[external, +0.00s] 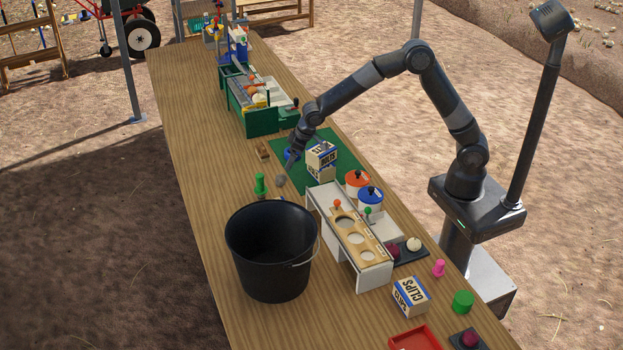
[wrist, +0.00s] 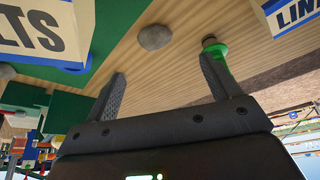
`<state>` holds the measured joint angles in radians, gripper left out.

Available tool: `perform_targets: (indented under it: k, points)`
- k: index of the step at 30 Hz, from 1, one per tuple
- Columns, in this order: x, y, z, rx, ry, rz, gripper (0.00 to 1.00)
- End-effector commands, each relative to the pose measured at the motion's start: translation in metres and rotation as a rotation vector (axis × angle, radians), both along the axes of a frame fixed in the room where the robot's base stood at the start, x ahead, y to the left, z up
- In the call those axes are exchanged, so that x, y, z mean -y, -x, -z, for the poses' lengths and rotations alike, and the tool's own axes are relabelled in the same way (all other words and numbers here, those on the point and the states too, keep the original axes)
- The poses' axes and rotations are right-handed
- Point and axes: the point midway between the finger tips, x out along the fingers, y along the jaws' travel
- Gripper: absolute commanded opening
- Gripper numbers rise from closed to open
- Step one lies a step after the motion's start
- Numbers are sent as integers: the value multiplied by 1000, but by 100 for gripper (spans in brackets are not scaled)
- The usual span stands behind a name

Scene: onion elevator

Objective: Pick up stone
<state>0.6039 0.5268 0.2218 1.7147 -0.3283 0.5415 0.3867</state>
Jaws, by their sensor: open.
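The stone (wrist: 154,37) is a small grey rounded lump. It lies on bare wooden table at the edge of the green mat, and in the external view it is a small grey spot (external: 280,181). My gripper (wrist: 162,66) is open and empty. In the wrist view the stone shows beyond the fingertips, roughly between them and a little left of centre. In the external view my gripper (external: 290,163) is low over the table, just beside the stone. I cannot tell the exact gap.
A green peg (external: 260,185) stands left of the stone and shows near the right finger (wrist: 216,50). A bolts box (external: 321,157) is to the right. A black bucket (external: 271,252) is in front. A white stand with round holes (external: 350,235) is beside it.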

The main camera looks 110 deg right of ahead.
Motion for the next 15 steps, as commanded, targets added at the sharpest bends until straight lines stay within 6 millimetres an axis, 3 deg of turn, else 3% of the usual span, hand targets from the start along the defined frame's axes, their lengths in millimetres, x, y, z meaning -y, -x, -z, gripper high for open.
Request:
perform_targets:
  k: [15]
  points:
    - [17, -19, 56, 1, -5, 9, 82]
